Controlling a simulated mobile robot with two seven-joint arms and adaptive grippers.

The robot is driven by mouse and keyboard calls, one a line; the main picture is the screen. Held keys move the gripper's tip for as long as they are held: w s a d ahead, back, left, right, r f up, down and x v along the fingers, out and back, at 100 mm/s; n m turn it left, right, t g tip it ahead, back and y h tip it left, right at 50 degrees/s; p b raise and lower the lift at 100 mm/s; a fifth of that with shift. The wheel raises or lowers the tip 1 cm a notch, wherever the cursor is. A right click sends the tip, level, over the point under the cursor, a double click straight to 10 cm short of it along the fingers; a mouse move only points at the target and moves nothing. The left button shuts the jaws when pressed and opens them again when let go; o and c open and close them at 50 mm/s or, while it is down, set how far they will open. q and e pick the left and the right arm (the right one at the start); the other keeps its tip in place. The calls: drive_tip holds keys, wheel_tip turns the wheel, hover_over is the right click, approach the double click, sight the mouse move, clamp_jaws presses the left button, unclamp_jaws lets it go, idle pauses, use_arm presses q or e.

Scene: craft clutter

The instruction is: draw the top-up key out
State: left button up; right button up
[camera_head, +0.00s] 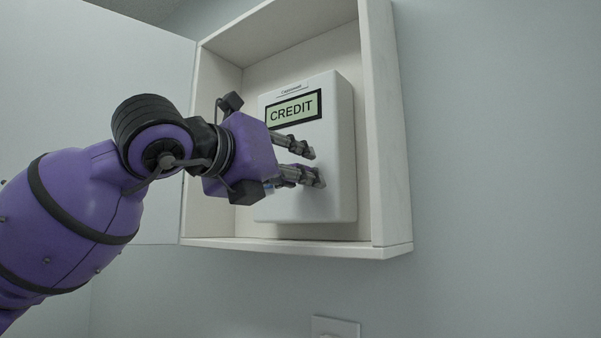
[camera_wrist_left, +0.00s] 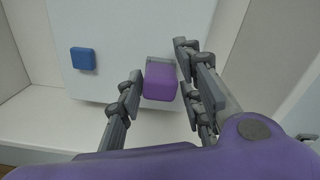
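The top-up key shows in the left wrist view as a purple block (camera_wrist_left: 160,82) at a grey slot (camera_wrist_left: 161,60) on the white meter face. In the head view the white meter (camera_head: 340,150) has a screen reading CREDIT (camera_head: 292,109). My left gripper (camera_head: 315,168) is at the meter's lower front, its fingers mostly hiding the key there. In the left wrist view its fingers stand on either side of the key, with narrow gaps, so it looks open around the key and not closed on it. My right gripper is in neither view.
The meter sits inside a shallow white wall box (camera_head: 391,130) with its door (camera_head: 100,70) open at the left. A blue button (camera_wrist_left: 83,58) is on the meter face beside the key. A wall plate (camera_head: 336,327) is below. The wall at right is clear.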

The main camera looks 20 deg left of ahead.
use_arm(q)
clamp_jaws()
drive_tip(key=shift+s, duration=0.2)
idle(0.3)
drive_tip(key=shift+s+a, duration=0.2)
drive_tip(key=shift+s, duration=0.15)
drive_tip(key=shift+s+d, duration=0.1)
drive_tip(key=shift+s, duration=0.05)
drive_tip(key=shift+b+v, duration=0.3)
drive_tip(key=shift+v, duration=1.8)
